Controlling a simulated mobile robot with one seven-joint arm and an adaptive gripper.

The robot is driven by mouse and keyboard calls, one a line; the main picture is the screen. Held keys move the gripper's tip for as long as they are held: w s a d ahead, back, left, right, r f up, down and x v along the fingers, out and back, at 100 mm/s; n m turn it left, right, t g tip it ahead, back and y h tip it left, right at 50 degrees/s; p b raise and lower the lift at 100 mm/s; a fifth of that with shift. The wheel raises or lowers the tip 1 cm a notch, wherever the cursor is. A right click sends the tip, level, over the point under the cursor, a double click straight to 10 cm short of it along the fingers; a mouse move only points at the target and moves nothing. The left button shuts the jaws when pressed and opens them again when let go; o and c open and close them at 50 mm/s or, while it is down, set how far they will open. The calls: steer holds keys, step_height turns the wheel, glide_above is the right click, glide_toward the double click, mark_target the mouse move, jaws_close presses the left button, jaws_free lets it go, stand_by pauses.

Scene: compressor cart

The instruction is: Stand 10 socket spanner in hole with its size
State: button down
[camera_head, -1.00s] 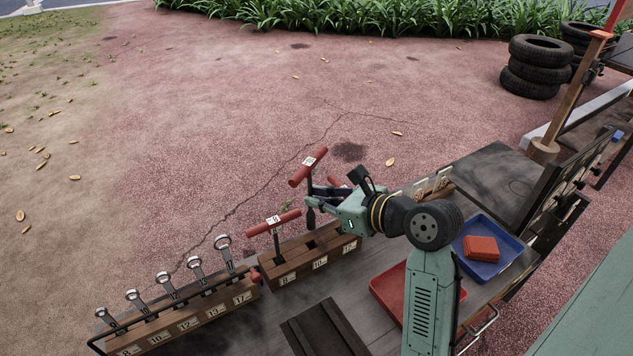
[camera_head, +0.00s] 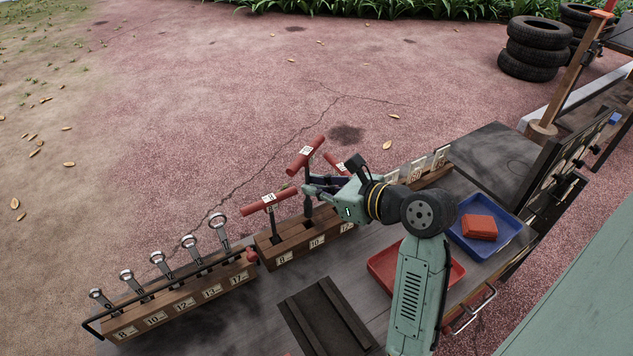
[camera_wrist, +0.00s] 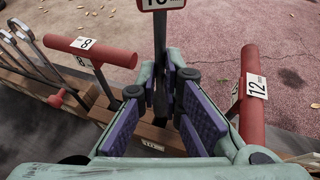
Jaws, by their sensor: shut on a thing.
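The 10 socket spanner (camera_head: 306,154) has a red T-handle, a white size tag and a dark shaft. It stands about upright over the middle of a wooden block (camera_head: 262,248) labelled 8, 10 and 12. My gripper (camera_head: 313,191) is shut on its shaft; in the wrist view the purple-padded fingers (camera_wrist: 176,112) flank the shaft (camera_wrist: 160,62). The lower end is at the 10 position; I cannot tell whether it is in the hole. The 8 spanner (camera_head: 268,201) stands left of it, and the 12 spanner (camera_wrist: 253,95) stands right of it.
A rack of ring spanners (camera_head: 178,309) stands at the left. A red tray (camera_head: 383,267) and a blue tray (camera_head: 470,247) with red-orange blocks (camera_head: 479,228) are at the right. White-tagged pieces (camera_head: 416,172) stand behind my wrist.

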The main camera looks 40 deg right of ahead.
mark_target(311, 209)
steer(key=shift+f+b, duration=0.3)
steer(key=shift+f, duration=0.65)
steer(key=shift+p, duration=1.4)
stand_by(0.8)
steer(key=shift+s+f+b, duration=0.1)
steer(key=shift+f+b, duration=0.2)
steer(key=shift+f, duration=2.15)
steer(key=shift+r, duration=0.1)
